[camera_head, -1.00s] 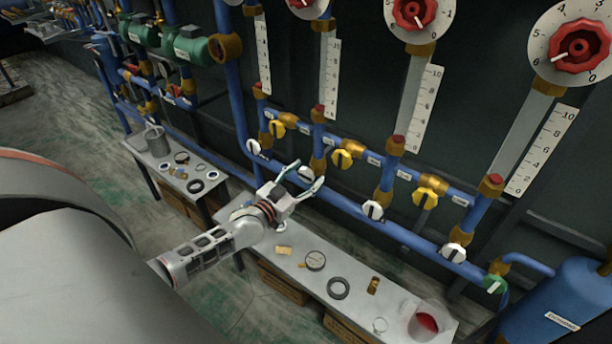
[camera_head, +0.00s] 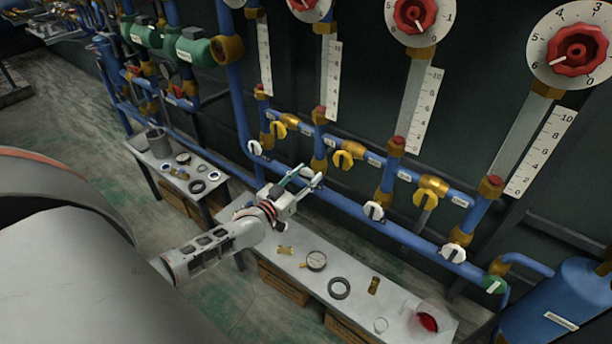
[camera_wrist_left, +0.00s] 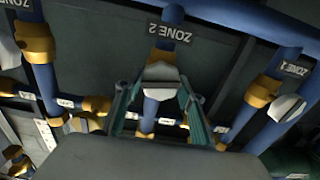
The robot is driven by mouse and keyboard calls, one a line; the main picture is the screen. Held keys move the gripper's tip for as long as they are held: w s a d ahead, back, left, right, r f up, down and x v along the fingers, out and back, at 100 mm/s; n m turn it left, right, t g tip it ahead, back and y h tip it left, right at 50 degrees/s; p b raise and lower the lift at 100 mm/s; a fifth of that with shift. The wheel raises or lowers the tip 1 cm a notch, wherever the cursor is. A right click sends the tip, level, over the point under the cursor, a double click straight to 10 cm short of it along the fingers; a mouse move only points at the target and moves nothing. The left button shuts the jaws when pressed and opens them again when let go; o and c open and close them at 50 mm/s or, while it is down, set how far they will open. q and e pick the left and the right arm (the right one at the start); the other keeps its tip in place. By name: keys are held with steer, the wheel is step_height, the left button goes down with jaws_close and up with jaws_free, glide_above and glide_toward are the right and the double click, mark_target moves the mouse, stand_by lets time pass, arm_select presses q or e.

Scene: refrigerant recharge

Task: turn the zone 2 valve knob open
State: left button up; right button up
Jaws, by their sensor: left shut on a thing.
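The zone 2 valve knob (camera_wrist_left: 161,73) is white and sits on a brass valve body beside the ZONE 2 label (camera_wrist_left: 170,33) in the left wrist view. My left gripper (camera_head: 304,181) is at this knob on the blue lower pipe in the head view. Its two greenish fingers lie on either side of the knob, shut on it. The fingers and hand hide most of the knob in the head view. My right gripper is not in view.
Other white knobs (camera_head: 374,211) and yellow knobs (camera_head: 342,160) line the blue pipes close by. A bench (camera_head: 300,280) with a gauge, rings and a beaker of red liquid stands below. A blue tank (camera_head: 560,305) stands at the right.

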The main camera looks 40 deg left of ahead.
arm_select(q)
steer(key=n, duration=0.4)
steer(key=shift+a+n+p, duration=0.1)
steer(key=shift+n+p, duration=0.2)
steer(key=n, duration=0.3)
steer(key=shift+n, duration=0.3)
steer(key=n, duration=0.4)
steer(key=shift+f, duration=0.2)
steer(key=shift+a+n+b, duration=0.1)
steer(key=shift+n+b, duration=0.2)
steer(key=shift+n, duration=1.3)
steer(key=o, duration=1.1)
steer(key=shift+o, duration=0.2)
steer(key=shift+s, duration=0.1)
steer(key=s, duration=1.2)
steer(key=shift+a, duration=0.2)
